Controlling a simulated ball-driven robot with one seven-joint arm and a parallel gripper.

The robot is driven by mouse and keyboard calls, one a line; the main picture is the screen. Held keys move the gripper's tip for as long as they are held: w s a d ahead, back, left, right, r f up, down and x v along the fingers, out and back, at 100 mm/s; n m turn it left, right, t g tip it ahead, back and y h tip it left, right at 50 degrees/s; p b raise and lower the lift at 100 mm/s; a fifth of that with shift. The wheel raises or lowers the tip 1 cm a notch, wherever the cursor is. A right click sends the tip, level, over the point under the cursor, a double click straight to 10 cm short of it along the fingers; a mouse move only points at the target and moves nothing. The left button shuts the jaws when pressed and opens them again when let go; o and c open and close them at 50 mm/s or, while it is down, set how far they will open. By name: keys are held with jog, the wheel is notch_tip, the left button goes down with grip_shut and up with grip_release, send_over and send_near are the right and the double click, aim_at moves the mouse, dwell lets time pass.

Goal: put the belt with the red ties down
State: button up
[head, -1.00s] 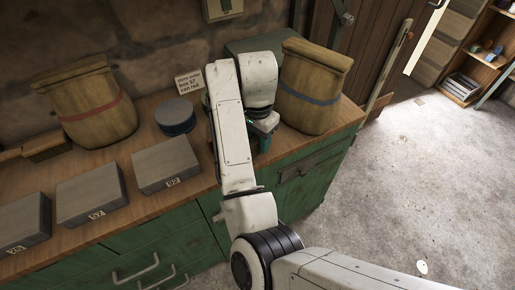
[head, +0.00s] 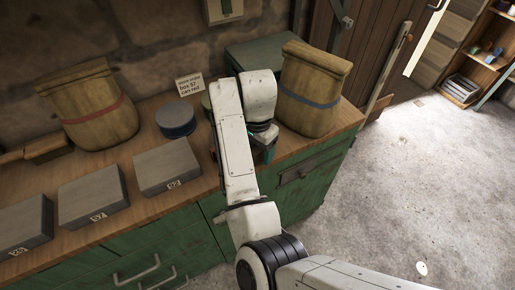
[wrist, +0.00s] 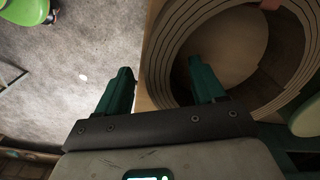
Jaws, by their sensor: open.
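In the wrist view a ribbed dark belt (wrist: 168,47) forms a wide ring on the wooden bench top. A small reddish patch, perhaps a tie, shows on it at the top edge. My gripper (wrist: 163,78) is open. Its right finger is over the inside of the ring and its left finger is outside, beyond the bench edge, so the belt's near wall lies between them. I cannot tell whether either finger touches it. In the head view my gripper (head: 268,153) is mostly hidden behind my arm at the bench's front right, and the belt is hidden there.
A sack with a red band (head: 92,105) and a sack with a blue band (head: 312,85) stand on the bench (head: 142,220). Numbered grey boxes (head: 165,165) line the front. Floor to the right is clear.

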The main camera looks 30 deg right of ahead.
jog(key=shift+r, duration=0.1)
notch_tip(320, 180, up, 12)
jog(key=p, duration=0.3)
jog(key=s+d+f+n+t+h, duration=0.1)
jog(key=s+d+f+n+h, duration=0.1)
jog(key=s+d+f, duration=0.4)
jog(key=s+d+f+n+h, duration=0.1)
jog(key=s+d+f+n, duration=0.2)
jog(key=s+d, duration=0.35)
jog(key=s+a+f+n+y, duration=0.1)
jog(key=s+a+f+n, duration=0.1)
jog(key=s, duration=0.4)
jog(key=s+a+f+n+y, duration=0.1)
jog(key=s+a+f+n, duration=0.2)
jog(key=s, duration=0.4)
jog(key=s+a+f+n, duration=0.2)
jog(key=s+f, duration=0.2)
jog(key=s, duration=0.2)
jog(key=shift+s+a+n+y, duration=0.25)
jog(key=shift+s+n+y, duration=0.05)
jog(key=shift+n+y, duration=0.1)
